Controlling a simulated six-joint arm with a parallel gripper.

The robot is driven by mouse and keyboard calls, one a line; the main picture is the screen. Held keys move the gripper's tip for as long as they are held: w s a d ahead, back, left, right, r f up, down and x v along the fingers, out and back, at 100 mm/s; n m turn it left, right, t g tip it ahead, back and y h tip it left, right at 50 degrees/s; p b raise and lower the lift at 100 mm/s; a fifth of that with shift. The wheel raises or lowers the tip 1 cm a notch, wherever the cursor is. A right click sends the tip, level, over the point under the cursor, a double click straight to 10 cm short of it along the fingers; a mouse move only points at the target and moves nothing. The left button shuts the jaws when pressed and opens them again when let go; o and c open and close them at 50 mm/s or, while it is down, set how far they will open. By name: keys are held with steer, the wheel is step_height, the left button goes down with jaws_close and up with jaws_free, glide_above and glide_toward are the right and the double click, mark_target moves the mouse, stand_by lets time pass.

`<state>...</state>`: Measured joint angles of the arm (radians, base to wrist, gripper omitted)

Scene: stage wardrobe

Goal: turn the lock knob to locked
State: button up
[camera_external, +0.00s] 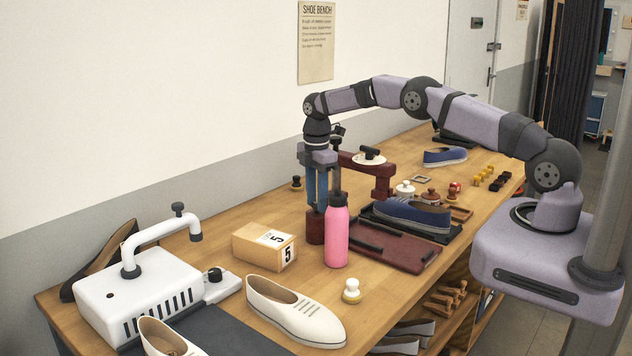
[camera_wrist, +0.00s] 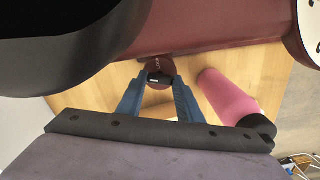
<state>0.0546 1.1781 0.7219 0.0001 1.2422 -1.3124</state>
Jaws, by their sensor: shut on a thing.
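My gripper (camera_external: 317,207) points straight down beside the pink bottle, over a short dark red post (camera_external: 315,232). In the wrist view its blue fingers (camera_wrist: 158,82) are closed in on a small black knob (camera_wrist: 154,79) with a pale mark, on the round dark red top (camera_wrist: 159,68) of the post. The knob lies between the fingertips, and they grip it. The pale mark runs roughly across the wrist picture. Its locked and unlocked labels cannot be made out. In the external view the fingers hide the knob.
The pink bottle (camera_external: 335,234) stands close to the right of my gripper. The dark red press arm (camera_external: 365,165) is just behind. A number 5 box (camera_external: 262,246), cream shoe (camera_external: 296,312) and white machine (camera_external: 135,300) are at the left front. A blue shoe (camera_external: 412,216) lies right.

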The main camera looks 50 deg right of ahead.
steer(key=shift+m, duration=1.8)
steer(key=o, duration=1.1)
steer(key=shift+b, duration=0.3)
steer(key=shift+r, duration=0.1)
steer(key=shift+r+b, duration=0.4)
steer(key=shift+r, duration=0.2)
steer(key=shift+r+b, duration=0.6)
steer(key=shift+r, duration=2.45)
